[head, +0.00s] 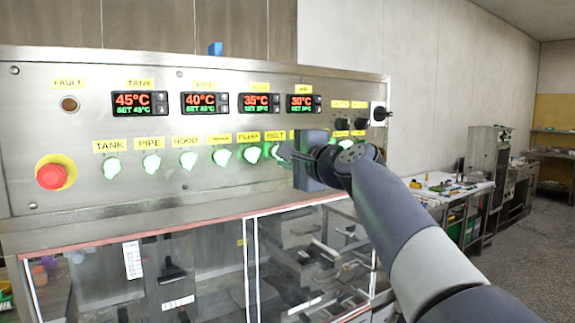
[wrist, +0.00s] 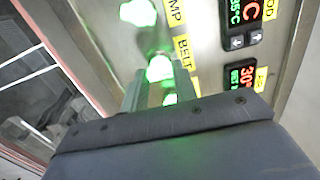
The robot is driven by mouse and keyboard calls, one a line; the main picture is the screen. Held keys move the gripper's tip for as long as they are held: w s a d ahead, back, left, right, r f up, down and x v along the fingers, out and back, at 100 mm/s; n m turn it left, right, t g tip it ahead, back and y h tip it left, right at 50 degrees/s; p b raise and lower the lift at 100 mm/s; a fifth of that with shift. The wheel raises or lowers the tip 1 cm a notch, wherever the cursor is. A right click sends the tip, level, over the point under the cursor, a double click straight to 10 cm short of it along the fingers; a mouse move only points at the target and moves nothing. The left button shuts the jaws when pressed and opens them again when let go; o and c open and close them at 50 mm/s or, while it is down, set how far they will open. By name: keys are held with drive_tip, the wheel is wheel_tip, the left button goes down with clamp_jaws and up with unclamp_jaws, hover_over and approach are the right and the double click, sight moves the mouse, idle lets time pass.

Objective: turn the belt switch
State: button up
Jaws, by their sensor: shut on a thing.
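The belt switch (head: 276,152) is a green-lit knob under the yellow BELT label, in the row of lit knobs on the steel panel. In the wrist view the belt switch (wrist: 159,68) glows at the tips of my fingers, just beside its label. My gripper (head: 286,151) reaches in from the right, its fingers at the switch. In the wrist view my gripper (wrist: 150,86) is shut on the belt switch. The fingers and gripper body partly hide the knob, so its exact turn angle is hard to tell.
The PUMP knob (head: 251,154) sits close to the left. A red emergency stop (head: 51,176) is at the far left. Temperature displays (head: 205,103) line the panel above, with black knobs (head: 380,114) at right. Clear guard doors (head: 150,270) stand below.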

drive_tip(key=shift+f+n+b, duration=0.15)
drive_tip(key=shift+n+b, duration=1.55)
drive_tip(key=shift+n, duration=1.3)
drive_tip(key=o, duration=1)
drive_tip(key=shift+s+d, duration=0.1)
drive_tip(key=b+v, duration=0.3)
drive_tip(key=v, duration=0.7)
drive_tip(key=shift+s+d+b, duration=0.2)
drive_tip(key=shift+s+b, duration=0.05)
drive_tip(key=shift+b, duration=0.1)
